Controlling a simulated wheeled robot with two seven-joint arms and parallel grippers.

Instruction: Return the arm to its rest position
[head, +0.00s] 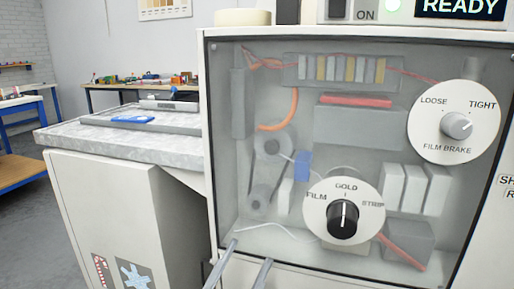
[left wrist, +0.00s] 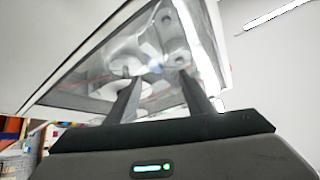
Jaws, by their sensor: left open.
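My left gripper (head: 251,251) shows at the bottom of the head view as two thin grey fingers, spread apart with nothing between them. It is in front of the lower left part of the machine's clear panel (head: 280,205). In the left wrist view the two dark fingers of the left gripper (left wrist: 156,75) are also apart and empty, with the panel beyond them. The black mode knob (head: 343,219) is right of the fingers, apart from them, its white line pointing up at GOLD. The grey film brake knob (head: 457,125) is higher at the right. My right gripper is not in view.
The machine (head: 222,22) fills the right side, with a lit READY display (head: 460,7) on top. A grey-topped counter (head: 75,137) over a white cabinet (head: 105,210) adjoins it at left. Workbenches stand farther back. Open floor (head: 25,225) shows at far left.

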